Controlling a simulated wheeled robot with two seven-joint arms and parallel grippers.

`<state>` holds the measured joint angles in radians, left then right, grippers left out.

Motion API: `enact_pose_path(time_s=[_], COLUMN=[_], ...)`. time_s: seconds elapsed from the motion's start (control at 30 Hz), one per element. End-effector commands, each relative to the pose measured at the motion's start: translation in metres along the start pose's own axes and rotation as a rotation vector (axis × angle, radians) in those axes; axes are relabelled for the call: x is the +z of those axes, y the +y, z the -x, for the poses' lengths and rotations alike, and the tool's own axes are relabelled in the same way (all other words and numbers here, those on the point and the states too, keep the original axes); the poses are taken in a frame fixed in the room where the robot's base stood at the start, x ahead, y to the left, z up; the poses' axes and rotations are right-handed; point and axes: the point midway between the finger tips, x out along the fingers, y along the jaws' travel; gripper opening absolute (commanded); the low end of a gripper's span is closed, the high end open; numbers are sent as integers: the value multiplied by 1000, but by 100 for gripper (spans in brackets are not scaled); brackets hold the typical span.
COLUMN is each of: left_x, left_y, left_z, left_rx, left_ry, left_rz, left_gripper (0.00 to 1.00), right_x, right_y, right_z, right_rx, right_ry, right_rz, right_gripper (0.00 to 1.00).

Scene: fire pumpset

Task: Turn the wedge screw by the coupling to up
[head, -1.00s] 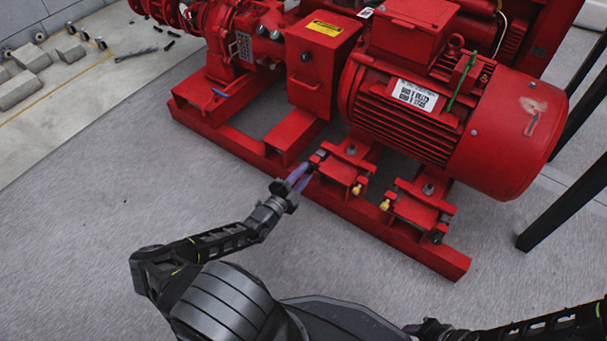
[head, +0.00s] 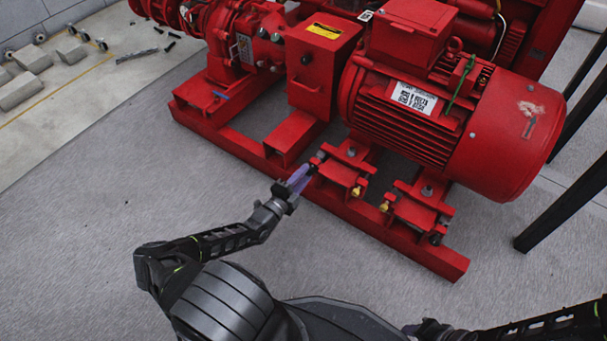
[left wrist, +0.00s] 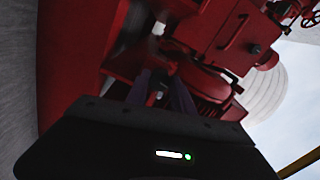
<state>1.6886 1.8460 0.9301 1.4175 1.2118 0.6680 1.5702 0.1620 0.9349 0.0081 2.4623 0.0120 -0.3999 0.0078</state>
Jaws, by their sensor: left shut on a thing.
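The wedge screw by the coupling (head: 315,162) is a small dark screw at the left end of the red motor foot block (head: 340,170). It is mostly hidden by my fingertips, so its turn cannot be read. My left gripper (head: 306,172) reaches it from the front left, with its purple fingers shut on it.
The red motor (head: 450,125) stands above the foot blocks on the red base frame (head: 380,230). A second foot block (head: 415,208) is to the right. The grey floor in front is clear.

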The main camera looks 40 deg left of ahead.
Motion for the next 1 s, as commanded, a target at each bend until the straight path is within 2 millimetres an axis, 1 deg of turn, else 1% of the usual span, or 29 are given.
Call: enact_pose_path(time_s=[0.03,0.4,1.0], left_x=[-1,-2,-2], left_y=[-2,-3,-2], left_z=[0,0,0], left_rx=[1,2,1], left_ry=[1,2,3], left_rz=[-31,-353,-922], left_gripper=[0,0,0], right_x=[0,2,4], right_y=[-2,-9,-16], right_z=[5,26,52], right_rx=[1,1,1], right_ry=[-1,-10,-23], right_rz=[0,2,3], right_gripper=[36,36,36])
